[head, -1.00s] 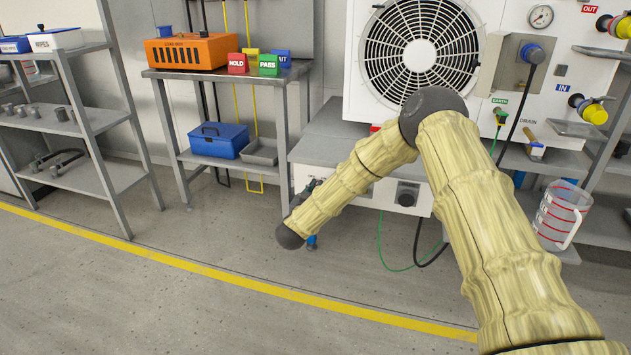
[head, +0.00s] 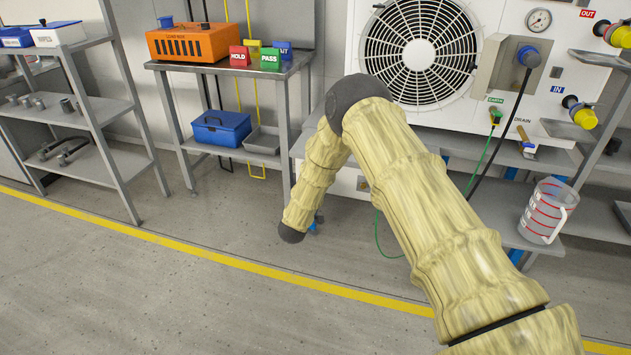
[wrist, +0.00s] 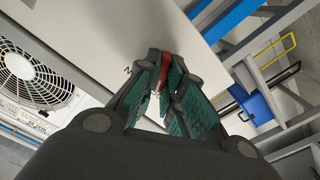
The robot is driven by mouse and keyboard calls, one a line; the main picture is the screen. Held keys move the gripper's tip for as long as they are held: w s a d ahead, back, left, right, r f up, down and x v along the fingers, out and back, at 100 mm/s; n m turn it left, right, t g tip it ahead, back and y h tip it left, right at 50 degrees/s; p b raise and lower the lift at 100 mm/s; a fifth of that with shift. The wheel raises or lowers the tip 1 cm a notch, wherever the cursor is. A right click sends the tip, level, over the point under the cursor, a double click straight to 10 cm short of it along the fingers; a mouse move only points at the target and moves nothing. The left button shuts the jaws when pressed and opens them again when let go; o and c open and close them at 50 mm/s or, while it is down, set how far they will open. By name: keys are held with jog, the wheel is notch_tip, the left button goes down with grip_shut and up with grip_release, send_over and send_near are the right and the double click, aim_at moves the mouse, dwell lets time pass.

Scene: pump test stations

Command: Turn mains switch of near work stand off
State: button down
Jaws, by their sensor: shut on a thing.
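In the wrist view, my gripper (wrist: 163,100) has its green-padded fingers closed around a small red part (wrist: 160,72), which looks like the handle of the mains switch. It stands in front of a pale panel (wrist: 100,45) with part of a dark letter beside the fingers. The fingers hide most of the red part, so I cannot tell its exact angle. In the head view, the white front panel of the near work stand (head: 343,182) shows below the bench top, largely covered by my arm. The gripper and the switch are hidden there.
A large fan unit (head: 420,55) stands on the bench, with a black cable and green earth lead. A measuring jug (head: 547,212) sits on the lower right shelf. A side table holds an orange box (head: 195,43) and a blue toolbox (head: 221,128). The floor in front is clear.

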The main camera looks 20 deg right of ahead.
jog(key=shift+s+f, duration=0.1)
jog(key=shift+f, duration=0.05)
dwell(0.4)
jog(key=c, duration=1.5)
grip_release()
jog(key=shift+c, duration=0.2)
jog(key=shift+a, duration=0.1)
jog(key=v, duration=1.1)
jog(key=shift+s+a, duration=0.2)
jog(key=shift+s, duration=0.1)
